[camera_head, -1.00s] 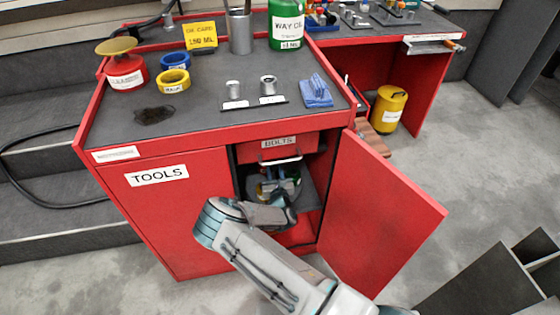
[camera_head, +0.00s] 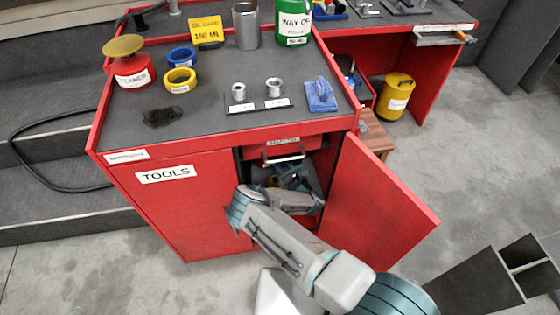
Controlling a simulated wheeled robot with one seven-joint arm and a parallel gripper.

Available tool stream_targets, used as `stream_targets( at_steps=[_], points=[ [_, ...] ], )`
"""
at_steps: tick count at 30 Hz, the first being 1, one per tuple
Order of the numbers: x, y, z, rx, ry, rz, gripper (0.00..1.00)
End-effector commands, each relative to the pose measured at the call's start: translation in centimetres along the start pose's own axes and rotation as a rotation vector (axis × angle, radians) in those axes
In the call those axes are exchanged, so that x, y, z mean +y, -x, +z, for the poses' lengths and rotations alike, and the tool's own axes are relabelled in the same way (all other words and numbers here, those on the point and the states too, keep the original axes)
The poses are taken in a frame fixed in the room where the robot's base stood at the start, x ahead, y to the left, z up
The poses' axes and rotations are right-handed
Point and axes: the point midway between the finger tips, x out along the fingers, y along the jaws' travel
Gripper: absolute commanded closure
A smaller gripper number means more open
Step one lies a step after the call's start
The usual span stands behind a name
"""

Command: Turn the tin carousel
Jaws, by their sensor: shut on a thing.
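The tin carousel (camera_head: 268,182) is inside the open right-hand compartment of the red cabinet, under the bolts drawer. Only a small part of it shows, with hints of tins. My forearm and wrist hide most of it. My gripper (camera_head: 289,178) is inside the compartment at the carousel, below the drawer handle, and is shut on part of it. The fingertips are dark and mostly hidden, so the exact grip point is unclear.
The red cabinet door (camera_head: 378,205) stands open to the right of my arm. The bolts drawer handle (camera_head: 284,158) juts out just above my gripper. The closed tools door (camera_head: 185,205) is at left.

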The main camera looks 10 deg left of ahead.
Motion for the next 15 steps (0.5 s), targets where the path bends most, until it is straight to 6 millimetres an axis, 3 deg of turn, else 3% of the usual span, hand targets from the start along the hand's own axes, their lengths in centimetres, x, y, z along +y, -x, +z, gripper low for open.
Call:
stream_targets(
  at_steps=[15],
  points=[
    [0.03,-0.07,-0.03,0.000,0.000,0.040,1.00]
  ],
)
